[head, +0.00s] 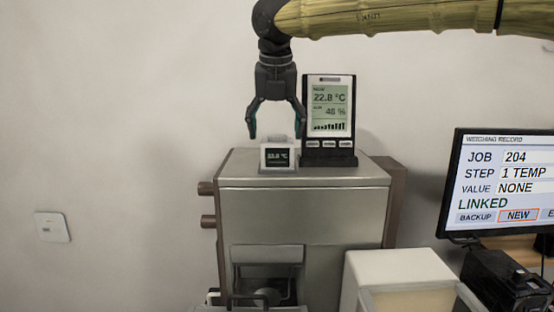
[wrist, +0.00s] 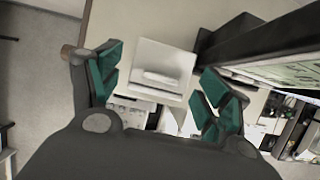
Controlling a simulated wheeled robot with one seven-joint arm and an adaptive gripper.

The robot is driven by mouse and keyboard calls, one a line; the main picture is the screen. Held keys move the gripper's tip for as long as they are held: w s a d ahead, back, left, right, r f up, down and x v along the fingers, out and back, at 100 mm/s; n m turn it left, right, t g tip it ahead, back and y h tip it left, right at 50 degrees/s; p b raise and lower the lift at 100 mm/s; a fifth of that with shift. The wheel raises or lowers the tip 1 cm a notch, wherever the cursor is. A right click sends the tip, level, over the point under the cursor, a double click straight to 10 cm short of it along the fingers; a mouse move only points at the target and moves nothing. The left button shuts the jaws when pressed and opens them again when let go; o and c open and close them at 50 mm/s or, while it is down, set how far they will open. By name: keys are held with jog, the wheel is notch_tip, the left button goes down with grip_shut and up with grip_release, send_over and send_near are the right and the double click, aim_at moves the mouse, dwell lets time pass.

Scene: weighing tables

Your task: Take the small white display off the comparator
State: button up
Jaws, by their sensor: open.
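In the wrist view the white display (wrist: 163,68) lies between the two teal-padded fingers, with gaps on both sides. My gripper (head: 277,133) is open and empty, pointing down just above the display. The wrist view shows both fingertips of my gripper (wrist: 160,82) spread around it; I cannot tell how far above it they are.
A taller black-framed weather display (head: 330,118) stands on the comparator close to the right of the small one, near my right finger. A monitor (head: 505,185) shows a weighing record at the right. A pale box (head: 400,268) stands in front.

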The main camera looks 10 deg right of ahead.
aim_at(278, 141)
jog(key=shift+s+d, duration=0.15)
jog(key=shift+s, duration=0.15)
jog(key=shift+s+f+p, duration=0.15)
jog(key=shift+f+p, duration=0.25)
jog(key=shift+p, duration=0.05)
jog(key=x, duration=0.3)
jog(key=shift+w+f+p, duration=0.3)
jog(key=shift+w, duration=0.05)
jog(key=shift+s+r, duration=0.15)
jog(key=shift+s, duration=0.1)
jog(key=shift+w, duration=0.15)
jog(key=c, duration=0.9)
